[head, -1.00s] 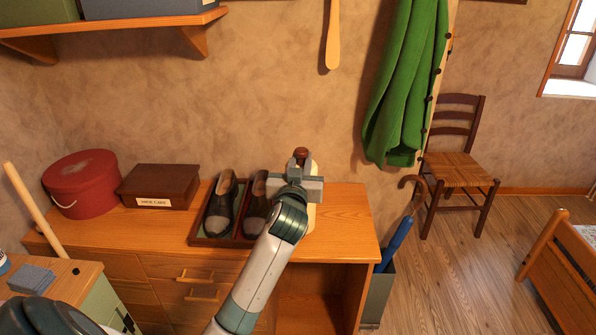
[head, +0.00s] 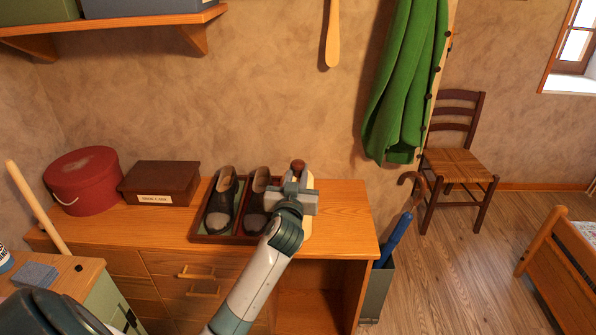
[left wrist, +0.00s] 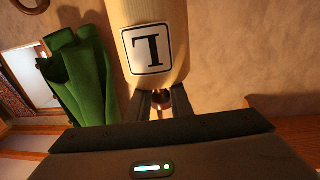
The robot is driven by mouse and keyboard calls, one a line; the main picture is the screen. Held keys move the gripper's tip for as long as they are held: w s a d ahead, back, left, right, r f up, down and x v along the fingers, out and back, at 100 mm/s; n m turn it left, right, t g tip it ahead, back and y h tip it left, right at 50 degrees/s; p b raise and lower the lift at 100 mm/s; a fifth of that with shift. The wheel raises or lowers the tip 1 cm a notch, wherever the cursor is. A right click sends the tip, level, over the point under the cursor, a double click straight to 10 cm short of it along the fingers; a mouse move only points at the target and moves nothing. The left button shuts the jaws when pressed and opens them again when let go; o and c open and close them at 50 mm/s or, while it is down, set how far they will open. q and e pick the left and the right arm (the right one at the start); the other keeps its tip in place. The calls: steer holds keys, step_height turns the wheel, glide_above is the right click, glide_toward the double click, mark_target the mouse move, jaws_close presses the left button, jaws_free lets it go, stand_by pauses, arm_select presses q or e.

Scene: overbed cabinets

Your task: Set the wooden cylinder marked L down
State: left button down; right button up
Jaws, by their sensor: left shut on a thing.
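The pale wooden cylinder marked L (left wrist: 152,45) fills the top middle of the left wrist view, its black-framed letter upside down in that picture. A brown knob (left wrist: 161,99) shows between the fingers there. My left gripper (head: 295,188) is shut on the cylinder at its knob end. In the head view the brown knob (head: 298,165) rises above the gripper, and a strip of the pale cylinder (head: 308,228) shows beside my wrist, over the right part of the wooden dresser (head: 345,215). My gripper hides most of it. I cannot tell whether its base touches the dresser top. My right gripper is not in view.
A tray (head: 198,236) with dark shoes (head: 222,205) lies just left of the gripper. A brown box (head: 160,180) and a red round box (head: 82,180) stand farther left. The dresser top is clear to the right. A green coat (head: 400,80) hangs at the right.

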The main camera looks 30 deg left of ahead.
arm_select(q)
steer(key=shift+f, duration=0.1)
steer(key=c, duration=1.6)
jaws_free()
steer(key=shift+o, duration=0.2)
steer(key=shift+s+d, duration=0.25)
steer(key=shift+s, duration=0.3)
steer(key=b+v, duration=0.3)
steer(key=v, duration=0.8)
steer(key=shift+w, duration=0.1)
